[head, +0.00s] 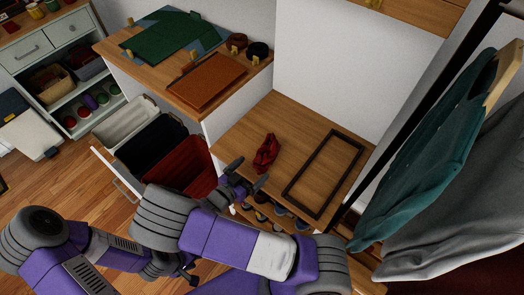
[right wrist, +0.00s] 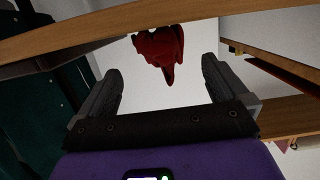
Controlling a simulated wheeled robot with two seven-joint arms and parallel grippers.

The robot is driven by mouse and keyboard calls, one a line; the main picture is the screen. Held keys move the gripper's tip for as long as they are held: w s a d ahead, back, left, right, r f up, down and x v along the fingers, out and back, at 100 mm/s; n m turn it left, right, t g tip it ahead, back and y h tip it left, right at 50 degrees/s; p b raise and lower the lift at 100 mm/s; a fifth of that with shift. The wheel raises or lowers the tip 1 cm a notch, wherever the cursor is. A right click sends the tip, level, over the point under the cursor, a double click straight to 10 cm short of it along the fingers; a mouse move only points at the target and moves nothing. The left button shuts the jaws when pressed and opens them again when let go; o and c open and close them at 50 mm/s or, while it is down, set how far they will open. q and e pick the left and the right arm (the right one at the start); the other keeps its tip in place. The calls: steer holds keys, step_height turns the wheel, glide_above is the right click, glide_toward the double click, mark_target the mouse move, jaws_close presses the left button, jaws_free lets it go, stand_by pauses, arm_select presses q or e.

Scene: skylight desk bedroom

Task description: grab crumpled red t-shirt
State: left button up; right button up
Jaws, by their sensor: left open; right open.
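The crumpled red t-shirt (head: 265,153) lies in a small heap on the wooden bench top (head: 290,118) in the head view. My right gripper (head: 248,174) is open just short of the shirt, at the bench's near left edge, with its fingers toward it. In the right wrist view, the shirt (right wrist: 158,48) shows beyond and between the open fingers (right wrist: 160,68), apart from them. My left gripper (head: 191,272) is low in the head view, small and partly hidden by my arms, away from the shirt. Nothing shows in either gripper.
A dark rectangular frame (head: 323,174) lies right of the shirt. White, black and red bins (head: 188,167) stand left of the bench. Several small items sit on a shelf below it. A teal garment (head: 430,150) and a grey garment (head: 465,195) hang at the right.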

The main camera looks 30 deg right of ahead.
mark_target(263, 157)
steer(key=b+x, duration=0.2)
steer(key=x, duration=0.5)
steer(key=shift+w+d+r, duration=0.15)
steer(key=shift+w+d, duration=0.05)
steer(key=shift+d, duration=0.05)
steer(key=shift+c, duration=0.3)
steer(key=c, duration=1)
